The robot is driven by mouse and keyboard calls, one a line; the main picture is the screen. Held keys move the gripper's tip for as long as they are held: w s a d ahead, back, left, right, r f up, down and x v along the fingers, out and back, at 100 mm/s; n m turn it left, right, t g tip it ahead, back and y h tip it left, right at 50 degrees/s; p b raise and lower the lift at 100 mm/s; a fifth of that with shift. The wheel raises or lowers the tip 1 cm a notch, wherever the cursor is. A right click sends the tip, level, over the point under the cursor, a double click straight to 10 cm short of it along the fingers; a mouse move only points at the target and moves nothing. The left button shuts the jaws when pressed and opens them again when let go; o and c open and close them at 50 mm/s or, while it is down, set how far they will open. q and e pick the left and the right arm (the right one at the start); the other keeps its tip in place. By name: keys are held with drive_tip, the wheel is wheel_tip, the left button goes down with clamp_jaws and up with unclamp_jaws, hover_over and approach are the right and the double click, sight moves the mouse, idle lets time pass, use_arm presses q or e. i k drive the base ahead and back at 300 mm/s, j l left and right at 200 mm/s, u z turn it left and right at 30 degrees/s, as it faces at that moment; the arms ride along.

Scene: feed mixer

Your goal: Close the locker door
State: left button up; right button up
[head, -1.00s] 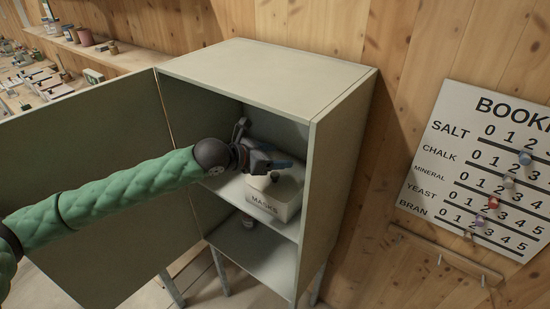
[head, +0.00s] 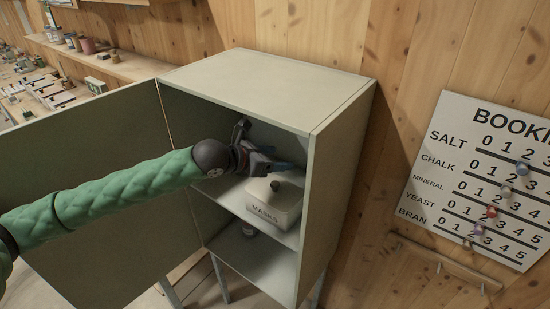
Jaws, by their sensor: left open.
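The locker (head: 345,165) is a pale grey-green cabinet on legs against the wooden wall. Its door (head: 75,130) stands wide open, hinged on the left side and swung out to the left. My left arm crosses in front of the door, and my left gripper (head: 262,150) is inside the upper compartment, open. It is just above and behind a pale box labelled MASKS (head: 275,204) with a dark knob on its lid, which sits on the locker shelf. I cannot tell whether gripper and box touch. My right gripper is not in view.
A board with rows of numbers and coloured pegs (head: 480,175) hangs at right, above a peg rail (head: 445,262). A bench with tools and a shelf of jars (head: 90,48) lie back left.

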sight(108, 262)
drive_tip(key=k+j, duration=1.2)
drive_tip(key=j, duration=0.15)
